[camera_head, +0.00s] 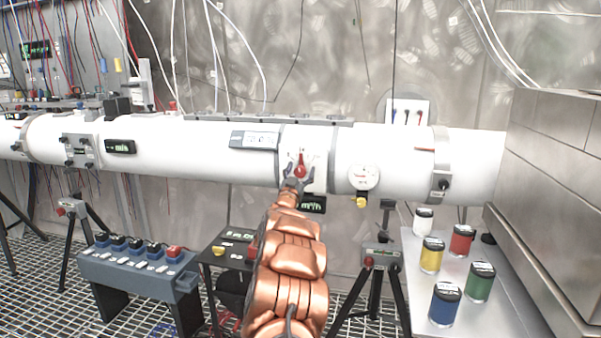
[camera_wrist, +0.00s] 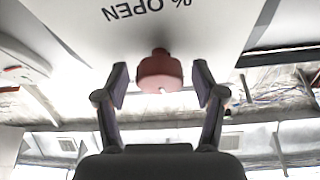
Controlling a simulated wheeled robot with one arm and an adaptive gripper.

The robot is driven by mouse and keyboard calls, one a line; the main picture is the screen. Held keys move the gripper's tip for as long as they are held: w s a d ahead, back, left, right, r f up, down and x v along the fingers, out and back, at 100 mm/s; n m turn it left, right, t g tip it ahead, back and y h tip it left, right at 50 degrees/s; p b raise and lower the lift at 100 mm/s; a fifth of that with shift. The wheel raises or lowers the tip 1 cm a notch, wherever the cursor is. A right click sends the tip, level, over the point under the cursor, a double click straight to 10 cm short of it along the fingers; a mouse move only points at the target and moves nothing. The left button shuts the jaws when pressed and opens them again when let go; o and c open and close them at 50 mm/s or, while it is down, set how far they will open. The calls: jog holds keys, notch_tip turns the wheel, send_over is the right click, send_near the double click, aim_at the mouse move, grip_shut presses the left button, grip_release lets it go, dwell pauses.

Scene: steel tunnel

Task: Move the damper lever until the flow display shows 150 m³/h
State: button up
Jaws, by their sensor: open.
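The red damper lever (camera_head: 300,165) sits on a white plate on the front of the white pipe. In the wrist view its red knob (camera_wrist: 160,70) is between my fingertips, with "% OPEN" lettering on the plate above it. My gripper (camera_head: 297,181) is open at the lever's lower end. In the wrist view my gripper (camera_wrist: 160,82) has one finger on each side of the knob, with a gap at both sides. The flow display (camera_head: 316,204) is a black box with green characters below the lever; my arm partly covers it and its number is not readable.
A round gauge (camera_head: 364,178) with a yellow knob is right of the lever. Another black display (camera_head: 120,147) is on the pipe at left. Several coloured jars stand on a grey table (camera_head: 417,315) at right. A blue switch box (camera_head: 137,270) stands low at left.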

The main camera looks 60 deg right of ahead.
jog(key=v, duration=1.2)
dwell(0.5)
jog(key=shift+w, duration=0.1)
dwell(0.4)
